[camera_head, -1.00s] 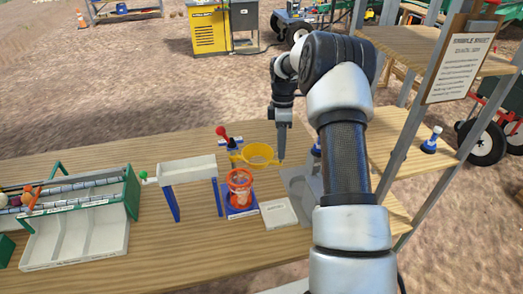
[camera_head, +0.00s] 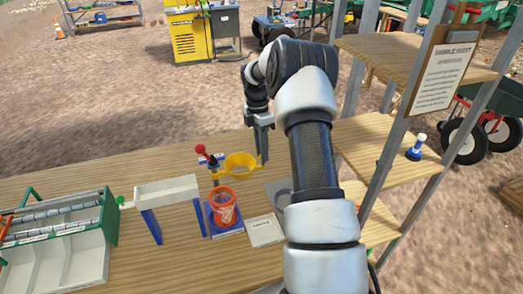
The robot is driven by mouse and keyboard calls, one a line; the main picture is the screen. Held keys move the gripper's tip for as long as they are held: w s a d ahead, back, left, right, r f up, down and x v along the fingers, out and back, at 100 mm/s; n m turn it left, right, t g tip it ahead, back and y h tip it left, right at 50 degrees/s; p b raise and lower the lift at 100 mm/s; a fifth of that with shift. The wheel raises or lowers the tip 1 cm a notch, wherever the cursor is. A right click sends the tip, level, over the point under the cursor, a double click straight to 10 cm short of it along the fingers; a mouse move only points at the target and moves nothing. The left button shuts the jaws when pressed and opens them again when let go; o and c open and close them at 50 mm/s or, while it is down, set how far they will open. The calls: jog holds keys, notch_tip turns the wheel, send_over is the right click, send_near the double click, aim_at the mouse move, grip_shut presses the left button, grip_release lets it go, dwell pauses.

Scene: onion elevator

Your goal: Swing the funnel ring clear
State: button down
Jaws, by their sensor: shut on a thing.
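The yellow funnel ring (camera_head: 240,163) sits at the back of the stand, above and behind the orange-red cup (camera_head: 222,200). Its left side joins the post with the red knob (camera_head: 200,149). My gripper (camera_head: 263,161) points down at the ring's right edge and is shut on a small part there. The exact grip is too small to make out. The cup stands on a blue base (camera_head: 226,228), and the ring is not straight over it in this view.
A white trough on blue legs (camera_head: 166,190) and a green-framed rack (camera_head: 75,240) stand to the left. A small white tray (camera_head: 265,230) lies right of the cup. Wooden shelves with a signboard (camera_head: 443,75) rise at the right. The bench behind the ring is clear.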

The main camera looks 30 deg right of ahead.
jog(key=shift+w+r, duration=0.1)
jog(key=shift+w, duration=0.1)
jog(key=c, duration=1.6)
grip_release()
jog(key=w+r, duration=0.1)
jog(key=r, duration=0.4)
jog(key=w+r, duration=0.1)
jog(key=r, duration=0.5)
jog(key=w+r+p, duration=0.1)
jog(key=r, duration=0.5)
jog(key=shift+w, duration=0.1)
